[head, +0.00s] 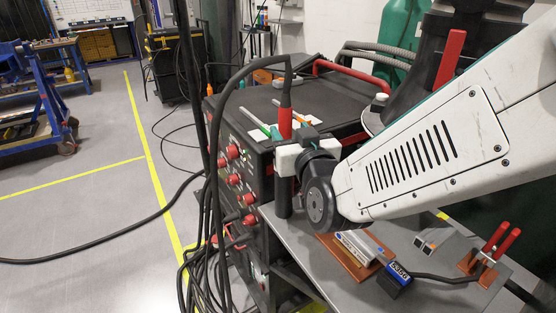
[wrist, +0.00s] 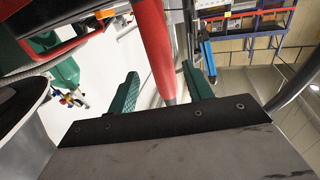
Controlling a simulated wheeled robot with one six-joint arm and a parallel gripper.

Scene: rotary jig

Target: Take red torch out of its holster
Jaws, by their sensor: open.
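The red torch (head: 285,122) stands upright at the edge of the black machine, with a black cable arching from its top. In the wrist view the torch (wrist: 151,45) runs between the two green fingers. My gripper (head: 271,108) is open, with its fingers spread on either side of the torch. In the wrist view my gripper (wrist: 168,68) shows clear gaps on both sides of the torch. The holster is hidden behind my gripper, so I cannot tell how deep the torch sits in it.
The black machine (head: 245,165) has red knobs and hanging cables at its front. A grey bench (head: 330,275) holds metal parts on a brown plate (head: 345,258), a blue display (head: 397,277) and red-handled pliers (head: 497,241). The floor at left is mostly open, with a cable across it.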

